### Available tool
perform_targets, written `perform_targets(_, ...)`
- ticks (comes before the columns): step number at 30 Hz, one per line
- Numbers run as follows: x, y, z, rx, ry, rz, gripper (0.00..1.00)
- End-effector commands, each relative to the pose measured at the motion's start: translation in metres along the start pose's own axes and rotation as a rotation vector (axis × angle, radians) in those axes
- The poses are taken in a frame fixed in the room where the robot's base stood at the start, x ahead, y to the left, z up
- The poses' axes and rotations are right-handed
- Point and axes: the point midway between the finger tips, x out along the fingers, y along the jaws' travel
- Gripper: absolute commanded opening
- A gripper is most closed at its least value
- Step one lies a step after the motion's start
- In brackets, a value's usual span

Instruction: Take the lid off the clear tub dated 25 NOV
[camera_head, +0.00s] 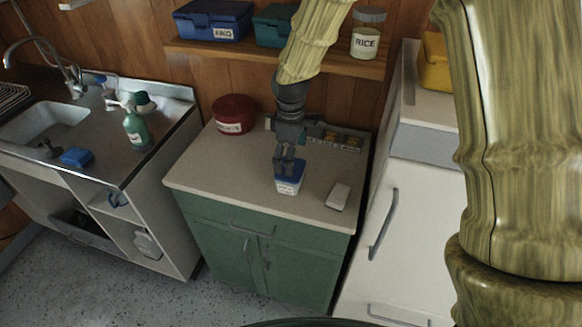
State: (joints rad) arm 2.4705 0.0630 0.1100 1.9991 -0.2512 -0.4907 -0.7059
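A small tub (287,187) with a clear or whitish body and a blue lid (292,176) stands on the green cabinet's pale top, near the middle. A label shows on its front, but its writing is too small to read, so I cannot confirm the date 25 NOV. My gripper (287,168) points down at the lid, with its fingers at or just over it. I cannot tell whether the fingers touch the lid or grip it. They hide the lid's back part.
A red round tin (233,115) stands at the back left of the worktop (230,165). A dark tray (340,138) of small items lies behind right. A white block (338,196) lies at the right. A shelf (350,62) with a rice jar (367,35) hangs above. The worktop's front left is clear.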

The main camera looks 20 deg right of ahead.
Motion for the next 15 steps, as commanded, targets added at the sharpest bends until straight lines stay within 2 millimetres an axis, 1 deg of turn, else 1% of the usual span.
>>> perform_targets(4,0.015,-0.001,0.000,0.000,-0.002,-0.002,1.00)
perform_targets(9,0.028,-0.001,0.000,-0.001,-0.001,0.000,1.00)
perform_targets(15,0.032,0.000,0.000,-0.001,0.000,0.001,1.00)
